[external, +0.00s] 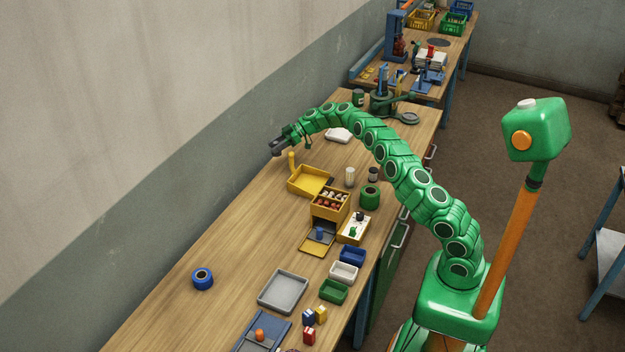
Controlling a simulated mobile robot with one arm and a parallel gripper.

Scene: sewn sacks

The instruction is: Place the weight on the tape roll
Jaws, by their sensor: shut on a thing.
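My gripper (279,147) is raised over the far left part of the workbench, near the wall, at the end of my green arm. It is shut on a small dark thing, which seems to be the weight; its outline blends with the dark fingers. A blue tape roll (202,287) with a dark centre lies flat by itself on the bench at the lower left. My gripper is well apart from it, farther back. A green roll-like thing (369,200) stands near the bench's right edge.
A yellow box of small parts (327,208), a grey tray (283,307) and small bins (344,272) line the right side. Bare wood surrounds the blue roll.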

